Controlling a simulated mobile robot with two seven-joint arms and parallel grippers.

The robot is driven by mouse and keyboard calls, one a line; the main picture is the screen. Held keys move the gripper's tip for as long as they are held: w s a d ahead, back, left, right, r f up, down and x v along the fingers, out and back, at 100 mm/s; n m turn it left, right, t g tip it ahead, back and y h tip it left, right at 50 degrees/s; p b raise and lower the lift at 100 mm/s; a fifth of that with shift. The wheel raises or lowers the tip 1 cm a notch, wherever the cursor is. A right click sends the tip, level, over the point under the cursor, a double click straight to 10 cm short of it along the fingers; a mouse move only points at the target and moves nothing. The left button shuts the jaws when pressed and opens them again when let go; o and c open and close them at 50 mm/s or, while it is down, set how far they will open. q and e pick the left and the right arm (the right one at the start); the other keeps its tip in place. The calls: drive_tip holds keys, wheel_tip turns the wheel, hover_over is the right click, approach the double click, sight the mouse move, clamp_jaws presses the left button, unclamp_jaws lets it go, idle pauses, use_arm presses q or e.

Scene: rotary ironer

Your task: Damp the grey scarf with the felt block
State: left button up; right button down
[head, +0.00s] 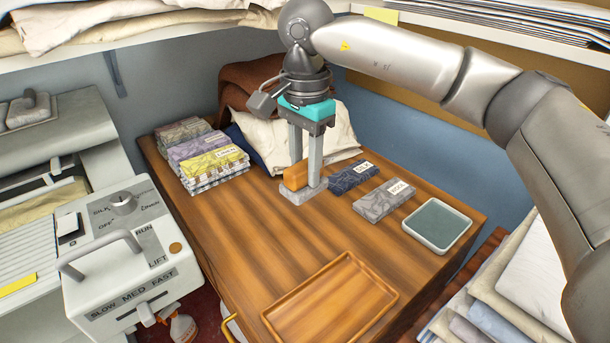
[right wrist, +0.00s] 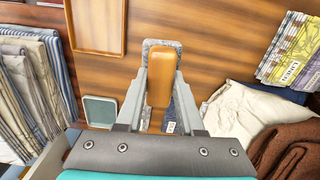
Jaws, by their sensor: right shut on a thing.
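The felt block (head: 303,192) has a grey base and an orange-brown wooden handle. My right gripper (head: 306,176) points down and is shut on the handle. In the right wrist view the handle (right wrist: 160,82) sits between the fingers, with the grey base beneath. I cannot tell whether the base touches the table. The grey scarf (head: 384,201) lies folded and labelled on the table, right of the block. A dark blue scarf (head: 350,178) labelled SILK lies between them. A shallow dish (head: 437,226) with a teal inside stands right of the grey scarf. My left gripper is out of view.
A wooden tray (head: 330,303) lies at the table's front. Folded linen (head: 210,165) is stacked at the back left, beside cream cloth (head: 262,143) and brown cloth (head: 245,84). The ironer (head: 125,255) stands left. The table between linen and tray is bare.

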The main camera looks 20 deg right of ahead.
drive_tip(key=w+d+f+m+p, duration=0.1)
drive_tip(key=w+d+m+p, duration=0.35)
drive_tip(key=m, duration=0.85)
drive_tip(key=w+d+f+m+p, duration=0.15)
drive_tip(key=d+m+p, duration=0.35)
drive_tip(key=d+m, duration=0.7)
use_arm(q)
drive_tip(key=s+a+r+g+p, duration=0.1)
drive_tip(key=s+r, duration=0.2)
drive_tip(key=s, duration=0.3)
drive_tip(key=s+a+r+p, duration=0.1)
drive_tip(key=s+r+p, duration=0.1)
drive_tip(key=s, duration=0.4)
use_arm(e)
drive_tip(key=s+d+f+m+b, duration=0.1)
drive_tip(key=f+m+b, duration=0.1)
drive_tip(key=f+m, duration=0.1)
drive_tip(key=d+f+m+b, duration=0.2)
drive_tip(key=m, duration=0.3)
drive_tip(key=s+d+f+m+b, duration=0.1)
drive_tip(key=d+f+m, duration=0.1)
drive_tip(key=f+m, duration=0.1)
drive_tip(key=shift+s+d+f+m+b, duration=0.15)
drive_tip(key=shift+s+f+m+b, duration=0.15)
drive_tip(key=shift+f+m+b, duration=0.1)
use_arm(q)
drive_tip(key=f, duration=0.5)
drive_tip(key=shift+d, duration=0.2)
use_arm(e)
drive_tip(key=shift+r, duration=0.1)
